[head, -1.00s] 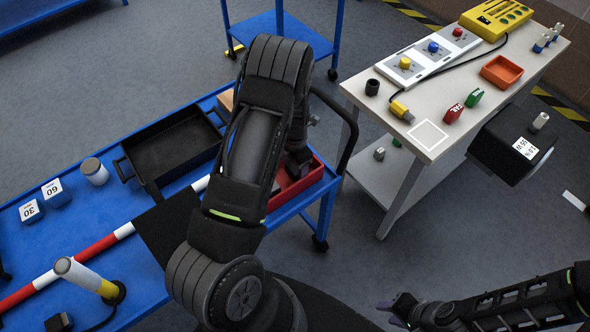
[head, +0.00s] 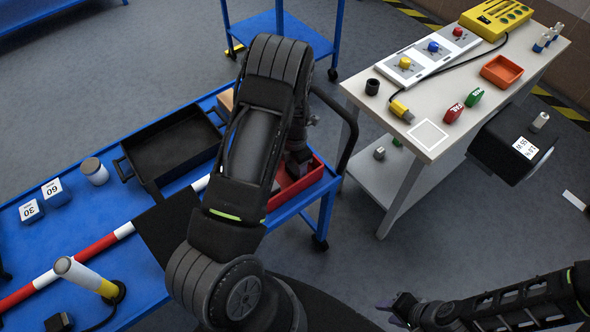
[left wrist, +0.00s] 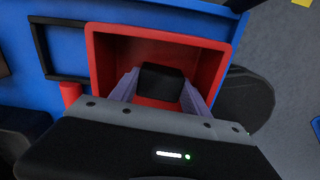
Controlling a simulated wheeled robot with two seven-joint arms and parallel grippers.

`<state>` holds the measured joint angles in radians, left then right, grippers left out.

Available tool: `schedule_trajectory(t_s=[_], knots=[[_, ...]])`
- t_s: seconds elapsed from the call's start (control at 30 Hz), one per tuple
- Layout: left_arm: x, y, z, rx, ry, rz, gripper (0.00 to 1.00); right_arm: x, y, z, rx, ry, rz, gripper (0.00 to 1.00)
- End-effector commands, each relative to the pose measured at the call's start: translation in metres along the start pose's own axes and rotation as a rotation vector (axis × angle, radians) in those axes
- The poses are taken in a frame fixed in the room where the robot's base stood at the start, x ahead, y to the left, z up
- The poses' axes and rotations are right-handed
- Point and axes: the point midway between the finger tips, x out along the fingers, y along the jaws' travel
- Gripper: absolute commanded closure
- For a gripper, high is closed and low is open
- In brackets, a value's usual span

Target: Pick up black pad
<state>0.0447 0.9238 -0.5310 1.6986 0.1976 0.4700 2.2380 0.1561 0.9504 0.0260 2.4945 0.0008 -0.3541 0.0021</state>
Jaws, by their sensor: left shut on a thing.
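The black pad (left wrist: 161,82) shows in the left wrist view as a small dark block inside the red bin (left wrist: 212,50). My left gripper (left wrist: 160,90) reaches into the bin with a grey finger on each side of the pad, shut on it. In the head view my left gripper (head: 297,166) is over the red bin (head: 312,182), and my arm hides much of the bin; the pad cannot be made out there. My right gripper (head: 393,308) is low at the right, away from the bin, too small to read its jaws.
The red bin sits at the end of a blue cart (head: 82,222). A black tray (head: 165,165) and a red-white bar (head: 85,254) lie left of it. A white workbench (head: 440,105) stands to the right, with a bare white-outlined square (head: 428,134).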

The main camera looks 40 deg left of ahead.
Motion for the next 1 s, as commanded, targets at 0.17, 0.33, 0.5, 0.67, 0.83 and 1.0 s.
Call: schedule_trajectory(t_s=[0.17,0.33,0.5,0.67,0.83,1.0], knots=[[0.000,0.000,0.000,0.000,0.000,0.000,0.89,0.000,0.000,0.000,0.000,0.000,0.000,0.64],[-0.003,0.000,0.001,0.000,-0.001,0.001,0.89,0.000,0.000,0.000,0.000,0.000,0.000,0.64],[-0.021,0.000,0.001,0.001,-0.003,0.002,0.89,0.002,0.001,0.000,0.000,0.000,0.000,0.64],[-0.052,0.000,0.001,0.001,-0.004,0.002,0.89,0.004,0.001,0.000,-0.001,0.001,-0.001,0.64],[-0.084,0.000,0.001,0.001,-0.003,0.001,0.89,0.005,0.001,-0.001,-0.001,0.001,-0.002,0.64],[-0.099,0.000,0.000,0.001,-0.001,0.000,0.89,0.005,0.001,-0.001,-0.001,0.002,-0.002,0.64]])
